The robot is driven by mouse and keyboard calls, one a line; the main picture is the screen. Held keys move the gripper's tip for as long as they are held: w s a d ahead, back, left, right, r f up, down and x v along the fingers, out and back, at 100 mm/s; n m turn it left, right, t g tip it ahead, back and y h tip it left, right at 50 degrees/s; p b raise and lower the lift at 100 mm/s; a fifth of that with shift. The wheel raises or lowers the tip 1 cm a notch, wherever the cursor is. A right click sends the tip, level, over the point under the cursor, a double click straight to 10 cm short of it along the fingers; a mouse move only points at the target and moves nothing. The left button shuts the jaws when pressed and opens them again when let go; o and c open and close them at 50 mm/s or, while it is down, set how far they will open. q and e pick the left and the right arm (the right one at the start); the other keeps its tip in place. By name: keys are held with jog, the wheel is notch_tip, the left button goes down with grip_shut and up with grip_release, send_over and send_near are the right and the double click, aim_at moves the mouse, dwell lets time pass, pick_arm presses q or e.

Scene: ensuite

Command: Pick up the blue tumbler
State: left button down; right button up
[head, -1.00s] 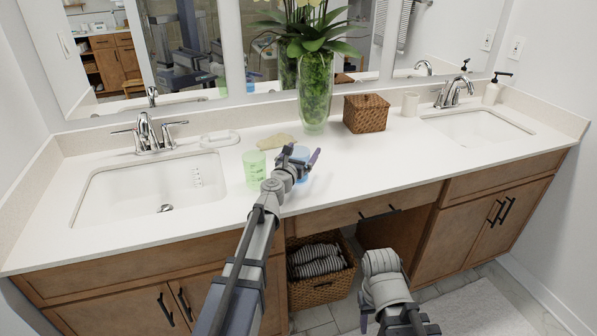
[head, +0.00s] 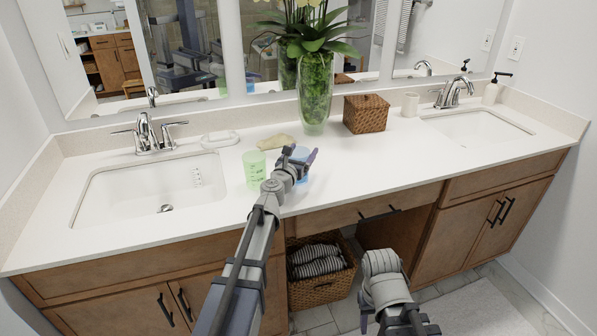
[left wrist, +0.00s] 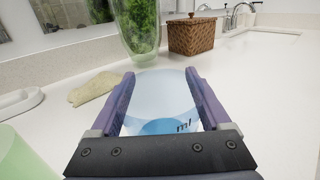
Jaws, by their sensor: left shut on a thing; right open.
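The blue tumbler (left wrist: 163,97) is a pale, see-through blue cup, upright between the two fingers of my left gripper (left wrist: 160,82) in the left wrist view. The fingers are shut on its sides. In the head view the tumbler (head: 300,155) is mostly hidden behind my left gripper (head: 296,160), over the counter between the sinks. I cannot tell whether its base touches the counter. My right gripper (head: 391,328) is low in the head view, in front of the vanity; its fingers are largely out of the picture.
A green tumbler (head: 255,170) stands just left of my left gripper. Behind are a beige cloth (head: 275,142), a glass vase (head: 315,95) and a wicker box (head: 366,114). A clear soap dish (head: 220,138) lies by the left sink (head: 130,190).

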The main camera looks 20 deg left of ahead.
pick_arm(q)
jog(key=shift+r, duration=0.2)
dwell(0.5)
notch_tip(320, 180, up, 10)
jog(key=p, duration=1)
jog(key=shift+f, duration=0.2)
